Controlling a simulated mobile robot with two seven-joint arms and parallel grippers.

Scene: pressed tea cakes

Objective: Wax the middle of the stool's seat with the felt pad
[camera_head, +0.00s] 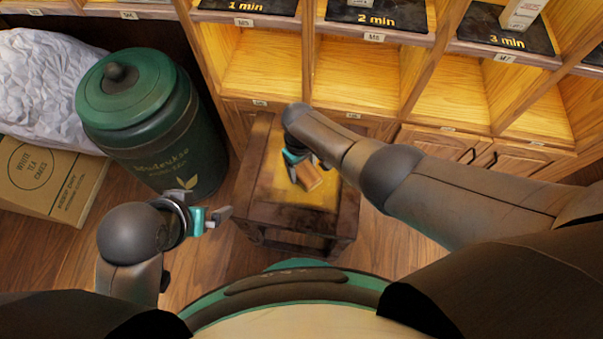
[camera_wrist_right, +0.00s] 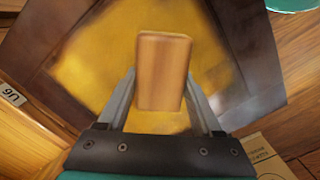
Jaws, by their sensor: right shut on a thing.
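The stool (camera_head: 340,222) stands below the shelves. Its seat has dark brown edges and a yellow middle, which also fills much of the right wrist view (camera_wrist_right: 90,62). My right gripper (camera_head: 302,172) is over the seat, shut on a wooden block (camera_head: 309,177), which I take to be the felt pad. In the right wrist view the block (camera_wrist_right: 162,70) is between the two fingers, over the yellow area. Its underside is hidden, so I cannot tell whether it touches the seat. My left gripper (camera_head: 218,217) is left of the stool, away from it; its finger gap is unclear.
A green lidded canister (camera_head: 150,130) stands left of the stool, beside a cardboard box (camera_head: 45,180) and a crumpled white bag (camera_head: 45,85). Wooden shelves (camera_head: 355,75) with labelled compartments rise behind. Bare floor (camera_head: 200,262) shows left of the stool.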

